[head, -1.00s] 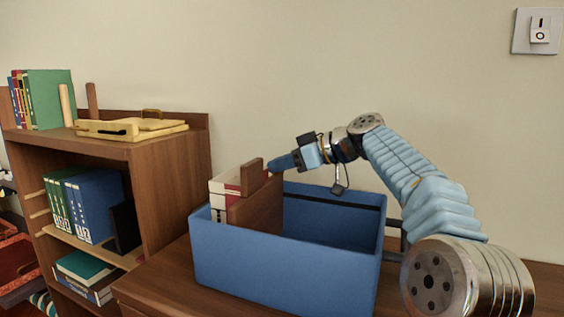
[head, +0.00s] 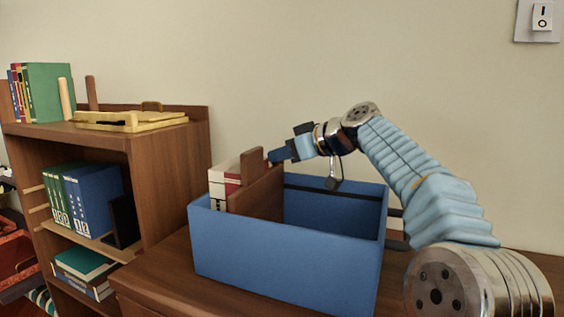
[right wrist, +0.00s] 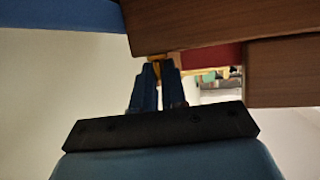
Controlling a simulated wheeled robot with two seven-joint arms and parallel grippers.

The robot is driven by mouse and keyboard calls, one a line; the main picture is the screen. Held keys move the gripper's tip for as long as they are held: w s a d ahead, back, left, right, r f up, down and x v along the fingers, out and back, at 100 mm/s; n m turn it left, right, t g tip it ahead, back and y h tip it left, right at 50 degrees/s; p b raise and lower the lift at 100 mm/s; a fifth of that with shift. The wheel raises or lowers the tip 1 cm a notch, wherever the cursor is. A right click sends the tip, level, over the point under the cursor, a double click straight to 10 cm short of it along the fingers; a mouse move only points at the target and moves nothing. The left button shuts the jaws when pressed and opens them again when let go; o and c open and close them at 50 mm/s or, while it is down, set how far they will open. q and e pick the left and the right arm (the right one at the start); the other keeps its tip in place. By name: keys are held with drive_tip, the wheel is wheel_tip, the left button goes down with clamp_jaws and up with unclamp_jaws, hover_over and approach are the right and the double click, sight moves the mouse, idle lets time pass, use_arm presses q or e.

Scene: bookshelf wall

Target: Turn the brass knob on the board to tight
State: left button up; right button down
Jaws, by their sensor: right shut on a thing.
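A brown wooden board (head: 257,198) stands upright in the blue bin, against the books at its left end. My right gripper (head: 277,156) is at the upper right edge of the board. In the right wrist view its two blue fingers (right wrist: 159,72) are closed together on the brass knob (right wrist: 157,58). Only a small yellow bit of the knob shows between the fingertips, just at the wooden board (right wrist: 200,20); its turn position cannot be read. In the head view the knob is hidden by the fingers. My left gripper is not in view.
The blue bin (head: 275,255) stands on a brown wooden top; its right part looks empty. White and red books (head: 217,190) stand behind the board. A bookshelf (head: 172,170) with binders and a yellow tray (head: 125,122) is at left. A wall switch (head: 541,17) is at upper right.

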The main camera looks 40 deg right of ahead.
drive_tip(key=shift+a+m+h+p, duration=0.2)
drive_tip(key=shift+m+h+p, duration=0.7)
drive_tip(key=shift+m+h, duration=0.65)
drive_tip(key=shift+a+m+h+p, duration=0.15)
drive_tip(key=shift+m+h+p, duration=0.95)
drive_tip(key=shift+h, duration=0.75)
drive_tip(key=shift+m, duration=0.25)
drive_tip(key=c, duration=1.5)
unclamp_jaws()
drive_tip(key=shift+c, duration=0.2)
drive_tip(key=shift+s, duration=0.1)
drive_tip(key=b+v, duration=0.2)
drive_tip(key=v, duration=1.1)
drive_tip(key=shift+s+r, duration=0.25)
